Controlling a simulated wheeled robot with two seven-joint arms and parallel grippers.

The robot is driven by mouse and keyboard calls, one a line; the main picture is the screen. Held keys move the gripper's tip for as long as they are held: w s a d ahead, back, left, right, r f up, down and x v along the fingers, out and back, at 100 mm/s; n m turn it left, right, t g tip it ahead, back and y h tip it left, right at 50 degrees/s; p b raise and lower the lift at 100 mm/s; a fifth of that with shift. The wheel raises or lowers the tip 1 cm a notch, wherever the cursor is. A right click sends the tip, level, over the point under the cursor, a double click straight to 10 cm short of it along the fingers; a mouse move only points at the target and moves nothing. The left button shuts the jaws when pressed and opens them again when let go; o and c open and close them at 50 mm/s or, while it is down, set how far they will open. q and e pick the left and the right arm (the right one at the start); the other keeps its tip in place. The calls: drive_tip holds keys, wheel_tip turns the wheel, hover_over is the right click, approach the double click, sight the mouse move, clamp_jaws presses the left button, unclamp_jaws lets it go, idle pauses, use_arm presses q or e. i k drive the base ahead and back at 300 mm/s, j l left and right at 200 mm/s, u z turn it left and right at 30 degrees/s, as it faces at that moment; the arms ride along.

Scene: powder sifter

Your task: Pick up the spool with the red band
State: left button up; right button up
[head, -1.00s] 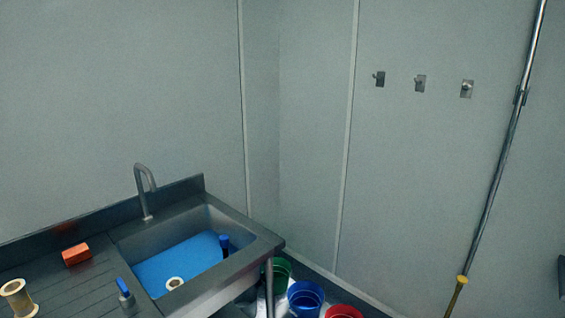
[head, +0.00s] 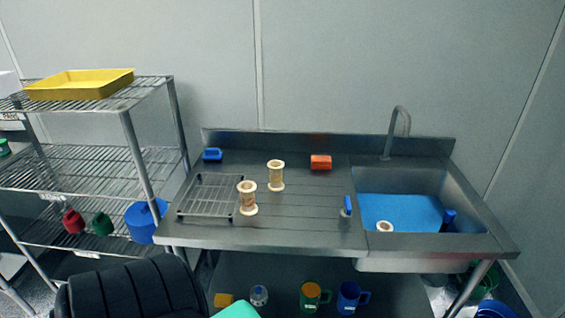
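Two cream spools with wide end rims stand upright on the ribbed steel drainboard. The front spool (head: 247,198) is beside the right edge of the wire rack, with brownish marks around its middle. The back spool (head: 276,176) stands a little behind it to the right, its middle tan. A third pale spool (head: 385,226) is in the blue-filled sink, and only its round top shows clearly. I cannot make out a definite red band on any of them at this size. Neither of my grippers is in view.
A wire rack (head: 210,181), blue block (head: 212,155), orange block (head: 321,162) and blue-topped bottle (head: 346,207) are on the drainboard. The sink (head: 478,241) is at right. A wire shelf with a yellow tray (head: 80,84) stands left. Mugs (head: 310,295) sit below.

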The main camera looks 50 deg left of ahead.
sight(248, 207)
drive_tip(key=u, duration=1.9)
drive_tip(key=i+j+z, duration=0.1)
drive_tip(key=j, duration=0.25)
drive_tip(key=i+j, duration=0.2)
drive_tip(key=i+j+z, duration=0.15)
drive_tip(key=j, duration=0.3)
drive_tip(key=i+j, duration=0.1)
drive_tip(key=j, duration=0.25)
drive_tip(key=i+j+z, duration=0.15)
drive_tip(key=j, duration=0.2)
